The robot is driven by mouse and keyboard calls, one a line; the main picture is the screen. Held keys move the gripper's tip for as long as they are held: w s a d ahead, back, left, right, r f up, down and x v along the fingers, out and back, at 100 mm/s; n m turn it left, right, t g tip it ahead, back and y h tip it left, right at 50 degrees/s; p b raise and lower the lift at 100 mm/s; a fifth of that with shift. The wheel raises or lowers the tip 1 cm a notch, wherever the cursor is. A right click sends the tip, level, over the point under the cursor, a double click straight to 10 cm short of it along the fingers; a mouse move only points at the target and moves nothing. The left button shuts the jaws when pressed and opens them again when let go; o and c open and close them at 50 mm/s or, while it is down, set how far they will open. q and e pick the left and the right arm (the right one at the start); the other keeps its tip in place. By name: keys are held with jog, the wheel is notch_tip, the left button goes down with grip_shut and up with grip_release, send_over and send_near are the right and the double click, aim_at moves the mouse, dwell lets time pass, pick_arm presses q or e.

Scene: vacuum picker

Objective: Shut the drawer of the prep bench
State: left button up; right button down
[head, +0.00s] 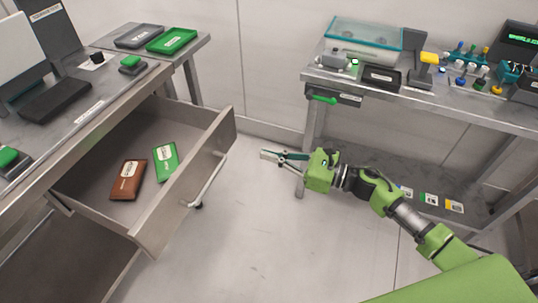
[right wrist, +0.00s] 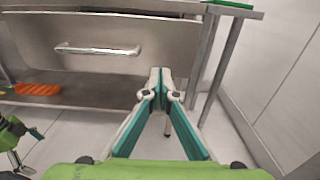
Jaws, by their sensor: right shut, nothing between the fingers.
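The prep bench (head: 95,110) stands at the left in the head view. Its grey drawer (head: 180,190) is pulled well out, and a brown packet (head: 127,180) and a green packet (head: 166,161) lie inside. The drawer's bar handle (head: 207,181) is on its front; it also shows in the right wrist view (right wrist: 97,50). My right gripper (head: 266,155) is shut and empty, in the air to the right of the drawer front and apart from it. Part of my left gripper (right wrist: 34,133) shows at the left edge of the right wrist view; its jaws are unclear.
A second bench (head: 440,105) with a clear teal-edged box (head: 362,40) and small tools stands at the right. A side table with a green tray (head: 172,40) is behind the drawer. The floor (head: 255,225) between the benches is clear.

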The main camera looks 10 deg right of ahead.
aim_at(223, 141)
pick_arm(q)
jog(key=shift+s+a+f+p, duration=0.1)
jog(key=shift+s+f+p, duration=0.1)
jog(key=shift+s+f, duration=0.35)
jog(key=shift+s+f+p, duration=0.15)
jog(key=shift+s+f, duration=0.2)
jog(key=shift+f, duration=0.3)
pick_arm(e)
jog(key=x, duration=1.1)
jog(key=shift+w+a, duration=0.1)
